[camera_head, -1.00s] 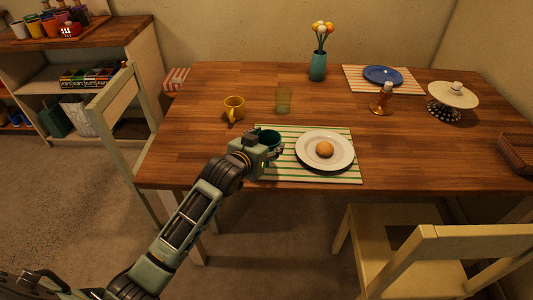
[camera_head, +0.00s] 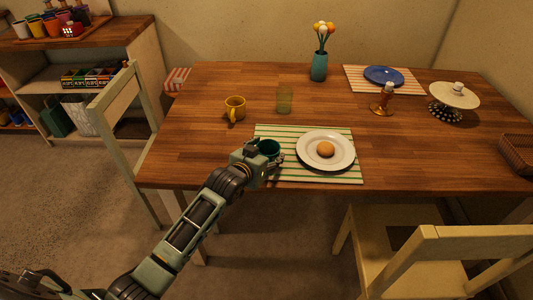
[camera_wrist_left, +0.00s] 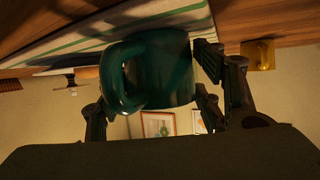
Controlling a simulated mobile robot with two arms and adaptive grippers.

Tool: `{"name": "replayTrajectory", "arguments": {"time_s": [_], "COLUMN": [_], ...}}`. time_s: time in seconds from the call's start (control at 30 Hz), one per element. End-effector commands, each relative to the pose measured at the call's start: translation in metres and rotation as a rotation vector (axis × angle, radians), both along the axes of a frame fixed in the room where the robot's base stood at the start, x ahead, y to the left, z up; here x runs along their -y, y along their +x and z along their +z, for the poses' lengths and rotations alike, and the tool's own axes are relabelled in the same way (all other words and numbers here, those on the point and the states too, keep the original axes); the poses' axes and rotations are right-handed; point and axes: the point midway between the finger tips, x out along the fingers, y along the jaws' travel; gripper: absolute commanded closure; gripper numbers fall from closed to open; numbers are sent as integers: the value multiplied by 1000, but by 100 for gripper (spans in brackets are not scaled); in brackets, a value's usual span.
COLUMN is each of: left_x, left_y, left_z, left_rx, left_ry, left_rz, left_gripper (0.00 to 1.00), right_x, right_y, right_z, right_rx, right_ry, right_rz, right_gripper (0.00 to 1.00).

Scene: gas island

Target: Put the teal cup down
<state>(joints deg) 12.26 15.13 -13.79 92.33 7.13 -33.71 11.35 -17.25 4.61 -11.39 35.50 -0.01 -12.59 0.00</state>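The teal cup (camera_head: 269,148) is upright at the left part of the green-striped placemat (camera_head: 310,174). I cannot tell for sure whether its base touches the mat. My left gripper (camera_head: 268,156) has its fingers on either side of the cup and is shut on it. In the left wrist view the cup (camera_wrist_left: 160,72) fills the space between the fingers (camera_wrist_left: 152,95), with its handle to the left and the striped mat above it in the picture. My right gripper is not in view.
A white plate (camera_head: 340,140) with a round bun (camera_head: 325,149) lies close to the right of the cup. A yellow mug (camera_head: 235,105) and a green glass (camera_head: 284,101) stand behind. A chair (camera_head: 430,245) is at the table's front.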

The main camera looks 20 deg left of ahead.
Motion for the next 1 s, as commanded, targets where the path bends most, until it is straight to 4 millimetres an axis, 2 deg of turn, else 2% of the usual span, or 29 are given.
{"name": "replayTrajectory", "arguments": {"time_s": [0.1,0.47,0.57,1.0], "left_x": [0,0,-1,-11], "left_y": [0,0,-8,-80], "left_z": [0,5,6,36], "left_rx": [0,1,0,0], "left_ry": [0,0,0,0], "left_rz": [0,0,0,0], "left_gripper": [26,26,26,26], "right_x": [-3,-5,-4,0], "right_y": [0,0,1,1], "right_z": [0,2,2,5], "right_rx": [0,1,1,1], "right_ry": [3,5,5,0], "right_rz": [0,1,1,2], "right_gripper": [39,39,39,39]}}
